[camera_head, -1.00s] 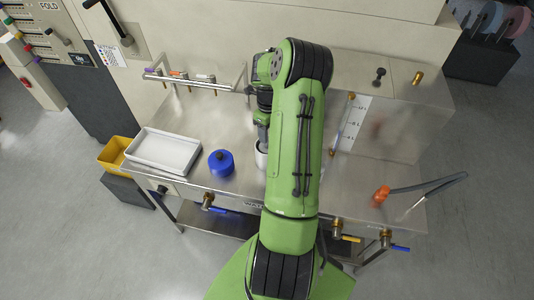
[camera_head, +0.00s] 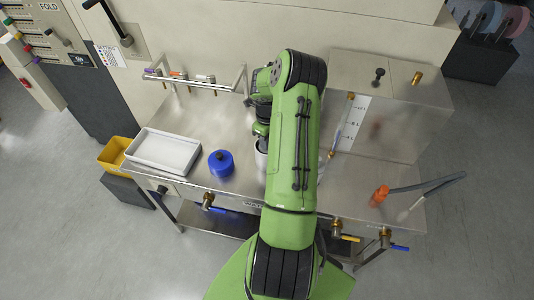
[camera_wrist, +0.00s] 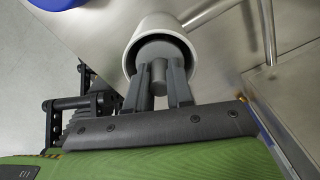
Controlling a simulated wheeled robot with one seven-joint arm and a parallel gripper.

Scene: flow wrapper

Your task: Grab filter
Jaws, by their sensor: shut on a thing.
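In the wrist view, a grey filter with a round knob (camera_wrist: 158,72) sits inside a white cylindrical housing (camera_wrist: 192,32) with an open top. My gripper (camera_wrist: 158,82) has its two dark fingers on either side of the knob and is shut on it. The filter's grey disc (camera_wrist: 158,48) shows within the housing's rim. How deep the filter reaches is hidden. In the head view, the white housing (camera_head: 261,158) shows only in part, beside my green arm, which covers much of it.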

